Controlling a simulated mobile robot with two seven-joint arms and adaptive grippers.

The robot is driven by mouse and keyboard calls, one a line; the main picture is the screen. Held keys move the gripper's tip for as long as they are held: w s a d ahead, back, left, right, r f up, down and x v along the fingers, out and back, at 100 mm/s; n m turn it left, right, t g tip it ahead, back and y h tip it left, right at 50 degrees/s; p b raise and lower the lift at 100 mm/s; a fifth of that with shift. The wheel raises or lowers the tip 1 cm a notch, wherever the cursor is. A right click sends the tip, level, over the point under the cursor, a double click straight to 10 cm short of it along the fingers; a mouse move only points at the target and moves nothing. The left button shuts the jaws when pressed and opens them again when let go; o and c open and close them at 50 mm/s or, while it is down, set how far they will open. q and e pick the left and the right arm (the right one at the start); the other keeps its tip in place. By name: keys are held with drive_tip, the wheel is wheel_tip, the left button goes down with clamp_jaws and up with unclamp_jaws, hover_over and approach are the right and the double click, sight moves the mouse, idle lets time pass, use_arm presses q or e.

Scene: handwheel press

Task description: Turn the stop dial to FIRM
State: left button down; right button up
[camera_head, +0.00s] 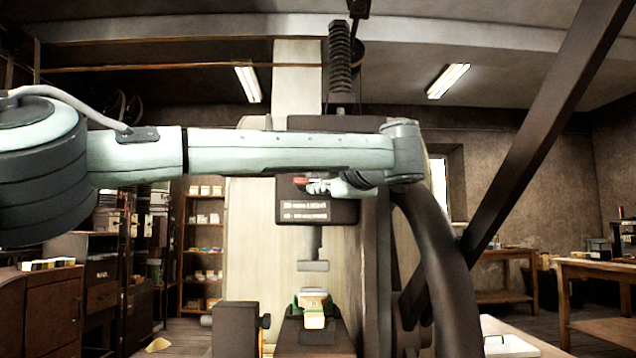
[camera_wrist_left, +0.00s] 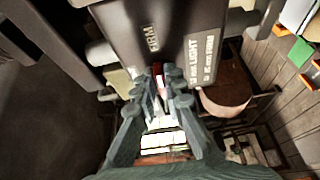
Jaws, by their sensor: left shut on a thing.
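The stop dial (camera_head: 301,181) shows as a small red piece at the front of the press's dark head block (camera_head: 318,213). My left gripper (camera_head: 308,186) reaches it from the right, its fingers shut on it. In the left wrist view the two fingers (camera_wrist_left: 161,78) close around the dial, whose red and pale parts show between them (camera_wrist_left: 157,88). The fingers hide most of the dial. The word FIRM (camera_wrist_left: 152,38) and a white LIGHT label (camera_wrist_left: 194,50) are on the dark block nearby. I cannot tell which mark the dial points at. My right gripper is not in view.
The press ram (camera_head: 313,255) hangs above a pale block with green edges (camera_head: 313,308) on the press bed. A large dark handwheel (camera_head: 435,255) stands at the right of the press. My left arm crosses in front of the press. Shelves and benches stand farther back.

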use_arm(q)
drive_tip(key=shift+a, duration=0.1)
idle(0.3)
drive_tip(key=c, duration=1.6)
unclamp_jaws()
drive_tip(key=v, duration=1.2)
drive_tip(key=shift+f, duration=0.1)
